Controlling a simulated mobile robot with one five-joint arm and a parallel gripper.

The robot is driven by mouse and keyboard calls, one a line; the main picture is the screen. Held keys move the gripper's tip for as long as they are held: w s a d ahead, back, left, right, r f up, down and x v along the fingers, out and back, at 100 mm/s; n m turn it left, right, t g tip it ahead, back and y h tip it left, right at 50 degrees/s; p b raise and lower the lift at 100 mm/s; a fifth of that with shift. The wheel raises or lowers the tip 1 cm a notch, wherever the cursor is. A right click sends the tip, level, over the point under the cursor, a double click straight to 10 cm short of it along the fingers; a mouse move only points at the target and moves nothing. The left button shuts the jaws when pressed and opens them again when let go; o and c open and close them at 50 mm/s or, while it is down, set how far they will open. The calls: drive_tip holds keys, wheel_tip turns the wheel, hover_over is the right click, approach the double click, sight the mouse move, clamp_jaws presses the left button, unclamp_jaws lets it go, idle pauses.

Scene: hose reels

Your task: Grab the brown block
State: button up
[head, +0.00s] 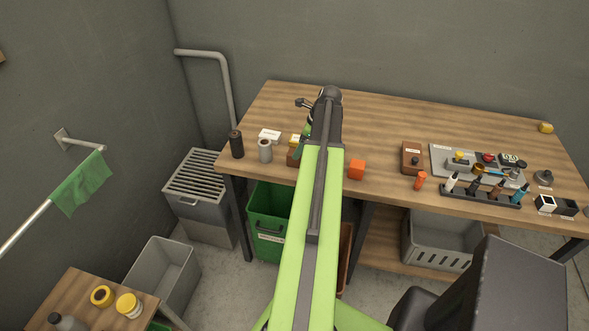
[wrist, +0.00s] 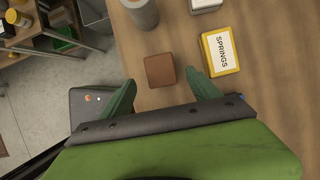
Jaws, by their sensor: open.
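The brown block (wrist: 160,70) lies on the wooden table (wrist: 185,24) and shows whole in the wrist view, just beyond the gap between my fingers. I cannot tell the height of the fingers above the table.
A yellow box labelled SPRINGS (wrist: 220,52) stands close right of the block. A grey cylinder (wrist: 142,13) stands beyond it; a dark cylinder (head: 236,144) is near the table's left edge. An orange cube (head: 356,169) is right of my arm. A green bin (head: 268,215) stands below.

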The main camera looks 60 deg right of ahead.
sight(290, 162)
drive_tip(key=shift+w+f, duration=0.15)
drive_tip(key=shift+f, duration=0.25)
drive_tip(key=b+x, duration=0.5)
drive_tip(key=shift+d+f, duration=0.1)
drive_tip(key=shift+f, duration=0.15)
drive_tip(key=shift+r, duration=0.2)
drive_tip(key=c, duration=1.5)
